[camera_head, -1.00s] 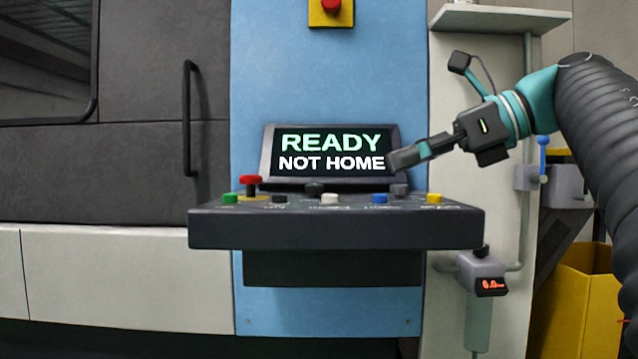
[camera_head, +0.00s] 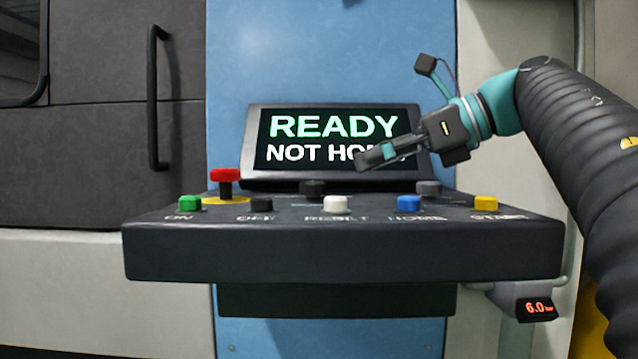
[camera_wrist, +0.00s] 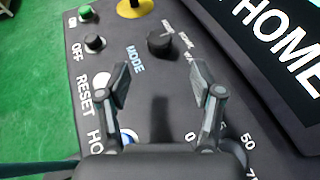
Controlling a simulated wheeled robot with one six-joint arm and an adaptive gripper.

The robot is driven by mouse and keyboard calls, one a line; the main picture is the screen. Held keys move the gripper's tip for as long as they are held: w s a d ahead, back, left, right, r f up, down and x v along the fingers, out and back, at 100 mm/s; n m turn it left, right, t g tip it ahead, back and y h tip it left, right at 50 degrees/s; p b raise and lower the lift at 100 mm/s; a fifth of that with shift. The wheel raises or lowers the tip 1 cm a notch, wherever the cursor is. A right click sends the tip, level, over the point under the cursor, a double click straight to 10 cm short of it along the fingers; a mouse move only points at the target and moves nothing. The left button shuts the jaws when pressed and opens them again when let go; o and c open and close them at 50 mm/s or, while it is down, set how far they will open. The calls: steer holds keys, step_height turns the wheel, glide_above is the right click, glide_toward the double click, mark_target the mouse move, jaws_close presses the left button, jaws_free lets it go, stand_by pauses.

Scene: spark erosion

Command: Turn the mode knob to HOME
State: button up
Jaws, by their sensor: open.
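The mode knob (camera_head: 313,188) is a dark round knob on the sloping console, below the screen. In the wrist view the mode knob (camera_wrist: 160,43) stands beyond my fingertips, next to the word MODE. Small white labels beside it are too small to read surely, and its pointer direction cannot be told. My gripper (camera_head: 366,158) is in front of the screen, above and to the right of the knob. In the wrist view my gripper (camera_wrist: 160,78) is open and empty, its two fingers apart over the panel, not touching the knob.
The screen (camera_head: 290,127) reads READY, NOT HOME. Green (camera_head: 189,203), black (camera_head: 262,204), white (camera_head: 336,204), blue (camera_head: 409,203) and yellow (camera_head: 486,203) buttons line the front. A red mushroom button (camera_head: 225,176) is left. Another dark knob (camera_head: 428,188) is right.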

mark_target(318, 182)
steer(key=x, duration=0.9)
steer(key=shift+a, duration=0.2)
